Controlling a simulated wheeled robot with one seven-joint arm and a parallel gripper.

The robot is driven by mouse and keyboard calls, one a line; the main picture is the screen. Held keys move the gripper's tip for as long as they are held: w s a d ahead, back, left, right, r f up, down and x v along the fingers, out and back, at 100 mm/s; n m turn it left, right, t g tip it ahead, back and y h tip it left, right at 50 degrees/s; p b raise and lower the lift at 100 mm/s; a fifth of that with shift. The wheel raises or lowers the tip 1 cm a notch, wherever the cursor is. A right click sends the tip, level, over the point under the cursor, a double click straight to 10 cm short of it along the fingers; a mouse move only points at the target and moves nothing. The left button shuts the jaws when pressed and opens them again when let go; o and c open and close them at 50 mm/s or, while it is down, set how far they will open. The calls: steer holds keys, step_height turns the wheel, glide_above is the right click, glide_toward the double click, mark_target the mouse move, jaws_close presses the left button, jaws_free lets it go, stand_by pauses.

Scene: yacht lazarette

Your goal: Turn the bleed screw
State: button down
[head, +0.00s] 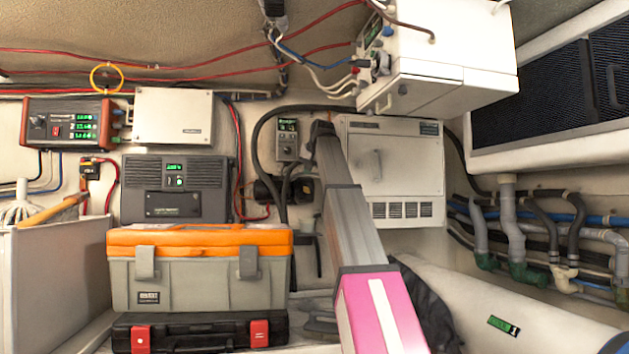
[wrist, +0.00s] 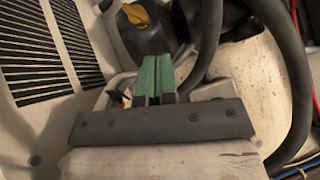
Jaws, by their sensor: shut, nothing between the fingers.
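I cannot pick out the bleed screw for certain in either view. In the wrist view my gripper (wrist: 157,62) has two green fingers close together, shut and empty. A dark rounded body with a yellow part (wrist: 136,16) lies beyond the fingertips, and they look apart from it, though the distance is hard to judge. In the head view an arm-like grey beam runs from the lower middle up to a dark end near the white vented cabinet (head: 408,170); my fingers do not show there.
Thick dark hoses (wrist: 288,80) curve close on the right in the wrist view. A grey toolbox with an orange lid (head: 200,270) stands on a black case (head: 200,334) at left. Pipes (head: 512,235) run along the right wall. A white box unit (head: 440,62) overhangs above.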

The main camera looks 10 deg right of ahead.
steer(key=s+a+r, duration=0.3)
steer(key=a+r, duration=0.1)
steer(key=a, duration=0.2)
steer(key=shift+s+a+r, duration=0.2)
steer(key=shift+a, duration=0.1)
steer(key=c, duration=1.4)
jaws_free()
steer(key=shift+s+a, duration=0.1)
steer(key=shift+a, duration=0.05)
steer(key=shift+c, duration=0.2)
steer(key=o, duration=0.5)
steer(key=shift+f, duration=0.25)
steer(key=shift+c, duration=0.2)
steer(key=n+t+h, duration=0.2)
steer(key=t, duration=0.7)
glide_toward(307, 189)
steer(key=w, duration=0.9)
steer(key=shift+w, duration=0.25)
steer(key=shift+m, duration=0.3)
jaws_close()
